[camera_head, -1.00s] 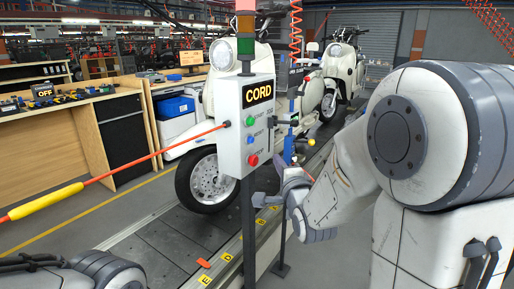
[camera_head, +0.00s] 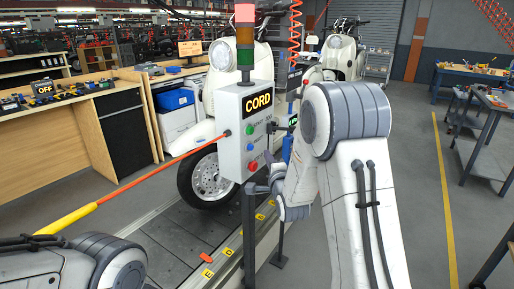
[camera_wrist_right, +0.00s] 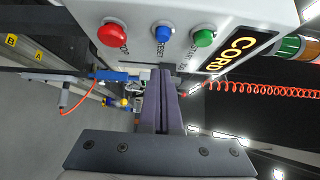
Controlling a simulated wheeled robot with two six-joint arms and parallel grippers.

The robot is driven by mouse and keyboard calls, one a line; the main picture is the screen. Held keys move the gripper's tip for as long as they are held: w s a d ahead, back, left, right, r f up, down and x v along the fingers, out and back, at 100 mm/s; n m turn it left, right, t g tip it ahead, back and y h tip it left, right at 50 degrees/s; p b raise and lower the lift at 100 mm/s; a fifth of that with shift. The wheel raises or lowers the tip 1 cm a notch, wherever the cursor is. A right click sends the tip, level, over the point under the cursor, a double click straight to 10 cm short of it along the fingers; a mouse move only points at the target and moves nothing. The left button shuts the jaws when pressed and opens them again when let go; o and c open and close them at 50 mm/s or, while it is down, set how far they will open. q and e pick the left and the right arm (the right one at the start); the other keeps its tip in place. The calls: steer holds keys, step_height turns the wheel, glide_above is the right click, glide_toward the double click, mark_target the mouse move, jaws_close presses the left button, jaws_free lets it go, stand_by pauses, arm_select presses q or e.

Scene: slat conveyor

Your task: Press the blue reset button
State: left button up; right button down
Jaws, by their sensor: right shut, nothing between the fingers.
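A grey control box (camera_head: 233,148) marked CORD stands on a post, with a green button (camera_head: 250,129), the blue reset button (camera_head: 250,147) and a red button (camera_head: 252,166) in a column on its face. In the right wrist view the red button (camera_wrist_right: 112,33), blue button (camera_wrist_right: 163,33) and green button (camera_wrist_right: 203,38) sit in a row at the top. My right gripper (camera_wrist_right: 162,75) is shut and empty. Its fingers line up roughly under the blue button, apparently apart from it. In the head view my right gripper (camera_head: 258,188) is low beside the box. My left gripper is out of view.
A light stack (camera_head: 245,45) rises from the box top. An orange cord with a yellow sleeve (camera_head: 68,219) runs left from the box. A white scooter (camera_head: 207,165) stands on the conveyor (camera_head: 165,240) behind. Grey floor at right is open up to workbenches (camera_head: 470,75).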

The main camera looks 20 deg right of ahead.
mark_target(251, 148)
steer(key=w+a, duration=0.1)
steer(key=w, duration=0.1)
steer(key=w+a+p, duration=0.1)
steer(key=w, duration=0.1)
steer(key=shift+a, duration=0.2)
